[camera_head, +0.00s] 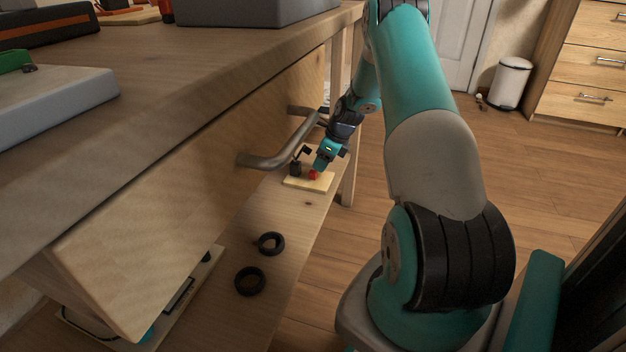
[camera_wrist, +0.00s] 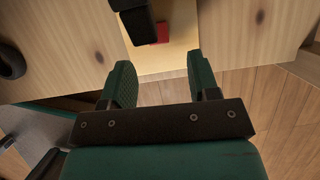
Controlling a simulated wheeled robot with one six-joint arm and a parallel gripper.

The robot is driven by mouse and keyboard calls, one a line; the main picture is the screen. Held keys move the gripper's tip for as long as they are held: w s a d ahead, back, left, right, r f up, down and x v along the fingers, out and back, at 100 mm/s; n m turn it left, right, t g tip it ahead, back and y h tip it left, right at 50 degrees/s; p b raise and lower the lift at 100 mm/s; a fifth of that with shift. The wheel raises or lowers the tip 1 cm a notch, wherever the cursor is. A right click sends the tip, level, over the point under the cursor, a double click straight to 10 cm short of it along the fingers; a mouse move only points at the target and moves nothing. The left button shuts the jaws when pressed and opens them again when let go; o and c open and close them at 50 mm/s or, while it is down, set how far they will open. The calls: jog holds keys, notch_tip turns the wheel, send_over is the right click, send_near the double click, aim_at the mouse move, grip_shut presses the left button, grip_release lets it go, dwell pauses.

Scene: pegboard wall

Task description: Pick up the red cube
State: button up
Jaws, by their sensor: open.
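The red cube (camera_head: 313,174) is small and sits on a pale wooden board (camera_head: 325,184) on the lower shelf of the workbench. In the wrist view the red cube (camera_wrist: 162,33) is at the top, partly hidden by a black object (camera_wrist: 138,22) in front of it. My gripper (camera_head: 319,166) is just above the board, close to the cube. In the wrist view my gripper (camera_wrist: 163,75) has its two green fingers spread apart with nothing between them. The cube lies beyond the fingertips.
The black object (camera_head: 295,168) stands on the board left of the cube. A curved metal handle (camera_head: 280,158) juts from the bench front nearby. Two black rings (camera_head: 250,281) lie on the lower shelf. A white bin (camera_head: 512,84) stands on open floor at the back right.

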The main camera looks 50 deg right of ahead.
aim_at(317, 173)
jog(key=b+x, duration=0.4)
jog(key=x, duration=0.1)
jog(key=shift+s+f, duration=0.15)
jog(key=c, duration=1)
